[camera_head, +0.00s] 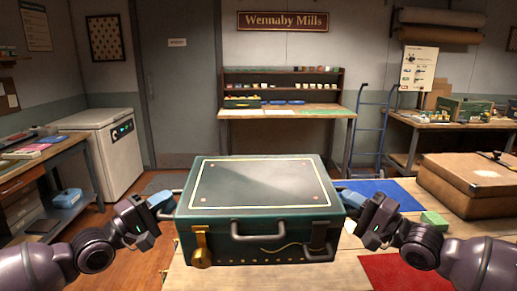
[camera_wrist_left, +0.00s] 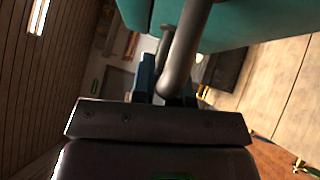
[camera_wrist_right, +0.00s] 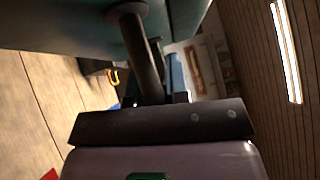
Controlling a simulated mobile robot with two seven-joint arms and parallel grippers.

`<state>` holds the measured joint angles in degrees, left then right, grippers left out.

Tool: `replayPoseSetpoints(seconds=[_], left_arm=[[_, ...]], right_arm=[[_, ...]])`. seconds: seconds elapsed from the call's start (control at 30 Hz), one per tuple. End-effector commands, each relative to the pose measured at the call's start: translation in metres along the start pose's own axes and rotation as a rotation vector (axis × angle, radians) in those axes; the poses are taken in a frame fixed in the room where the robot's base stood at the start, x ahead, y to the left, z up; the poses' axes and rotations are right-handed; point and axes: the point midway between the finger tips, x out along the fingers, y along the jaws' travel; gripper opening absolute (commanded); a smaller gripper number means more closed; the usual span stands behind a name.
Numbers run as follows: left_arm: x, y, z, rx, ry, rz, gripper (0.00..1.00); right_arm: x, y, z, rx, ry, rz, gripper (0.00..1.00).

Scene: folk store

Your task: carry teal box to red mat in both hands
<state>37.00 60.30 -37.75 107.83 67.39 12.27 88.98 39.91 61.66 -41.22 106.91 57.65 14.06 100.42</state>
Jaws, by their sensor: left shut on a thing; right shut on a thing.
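The teal box (camera_head: 262,196) is a dark teal case with a yellow line on its lid, in the middle of the head view. My left gripper (camera_head: 168,205) is shut on the handle at its left side. That grey bar handle shows between the fingers in the left wrist view (camera_wrist_left: 185,50). My right gripper (camera_head: 352,203) is shut on the handle at its right side, seen in the right wrist view (camera_wrist_right: 142,55). The box looks level; its underside shows in both wrist views, above the table. The red mat (camera_head: 398,272) lies at the front right, partly cut off and partly behind my right arm.
The wooden table (camera_head: 300,280) lies under the box. A blue mat (camera_head: 385,192) and a small green block (camera_head: 435,221) are right of the box. A large brown case (camera_head: 468,184) takes up the table's right side.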

Motion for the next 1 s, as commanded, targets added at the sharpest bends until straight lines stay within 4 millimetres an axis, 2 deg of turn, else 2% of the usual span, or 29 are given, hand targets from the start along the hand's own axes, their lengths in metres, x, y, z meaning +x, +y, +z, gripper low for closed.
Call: replayPoseSetpoints(seconds=[0.37,1.0], left_arm=[[0.004,0.003,0.000,0.005,-0.006,0.007,0.00],[-0.024,0.008,0.028,0.001,-0.005,0.009,0.00]], right_arm=[[0.004,-0.003,0.000,0.005,-0.005,-0.006,0.00],[-0.023,-0.007,0.030,0.007,-0.005,-0.006,0.00]])
